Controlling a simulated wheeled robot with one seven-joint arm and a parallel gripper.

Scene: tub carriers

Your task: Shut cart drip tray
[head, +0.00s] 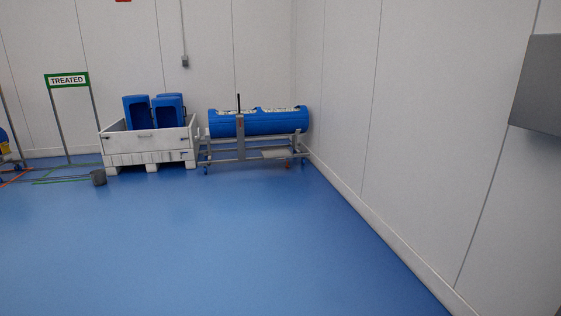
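A wheeled metal cart (241,149) stands against the back wall near the room's corner. It carries a long blue tub (262,122) lying lengthwise, with pale patches along its top. A light flat piece (275,153), which looks like the drip tray, shows low under the right half of the cart frame. It is too small in the view to tell how far it sticks out. My gripper is not in view.
A white crate (150,158) holding blue tubs (168,109) stands left of the cart. A grey block (541,85) juts in at upper right. The blue floor (220,235) ahead is clear.

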